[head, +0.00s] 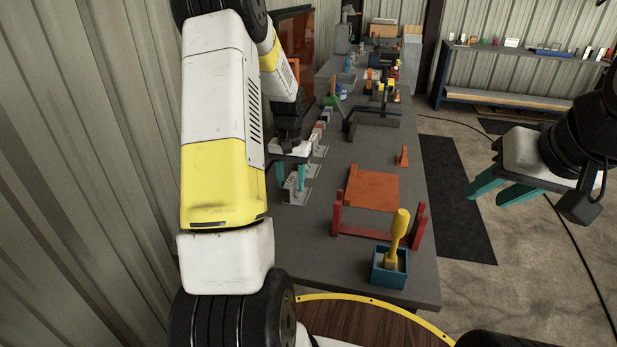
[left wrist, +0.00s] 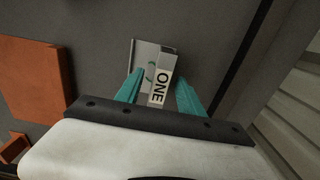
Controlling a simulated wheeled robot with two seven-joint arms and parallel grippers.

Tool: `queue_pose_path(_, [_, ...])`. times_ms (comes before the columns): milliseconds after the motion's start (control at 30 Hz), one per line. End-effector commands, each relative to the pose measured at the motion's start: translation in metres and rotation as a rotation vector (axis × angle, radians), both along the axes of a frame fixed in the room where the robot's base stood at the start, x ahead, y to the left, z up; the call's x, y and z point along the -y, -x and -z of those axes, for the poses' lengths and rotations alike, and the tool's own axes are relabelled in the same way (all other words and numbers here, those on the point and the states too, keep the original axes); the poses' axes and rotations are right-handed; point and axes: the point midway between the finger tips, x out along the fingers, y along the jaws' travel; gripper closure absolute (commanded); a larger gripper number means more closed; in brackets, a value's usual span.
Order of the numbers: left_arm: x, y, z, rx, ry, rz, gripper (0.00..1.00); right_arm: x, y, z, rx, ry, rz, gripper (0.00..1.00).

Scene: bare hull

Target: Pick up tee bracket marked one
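The tee bracket marked ONE (left wrist: 162,84) is grey with a white label and a flat base plate, and stands on the dark bench; it also shows in the head view (head: 291,188). My left gripper (head: 290,180) points down over it, with its teal fingers on either side. In the left wrist view the fingers (left wrist: 160,88) are apart, and gaps show between them and the bracket. My right gripper (head: 498,188) is open and empty, off the right side of the bench above the floor.
More brackets (head: 318,137) stand in a row behind it along the bench's left side. An orange plate (head: 373,187), a red frame (head: 378,233) and a blue box (head: 389,277) with a yellow-handled tool (head: 398,230) lie to the right. A corrugated wall (head: 90,170) is on the left.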

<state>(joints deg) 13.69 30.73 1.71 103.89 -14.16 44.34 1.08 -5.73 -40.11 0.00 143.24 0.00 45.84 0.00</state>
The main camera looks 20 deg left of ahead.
Motion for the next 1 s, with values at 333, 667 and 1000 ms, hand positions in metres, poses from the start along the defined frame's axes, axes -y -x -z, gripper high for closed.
queue_pose_path(333, [0.0, 0.0, 0.0, 0.001, 0.0, 0.0, 1.0, 0.0, 0.0, 0.0, 0.0, 0.0, 0.0, 0.64])
queue_pose_path(667, [0.0, -0.001, -0.011, 0.005, 0.0, -0.001, 1.0, 0.0, 0.0, 0.0, 0.0, 0.0, 0.0, 0.64])
queue_pose_path(1000, [0.0, -0.001, -0.076, 0.005, -0.001, 0.0, 1.0, 0.0, 0.0, 0.0, 0.0, 0.0, 0.0, 0.64])
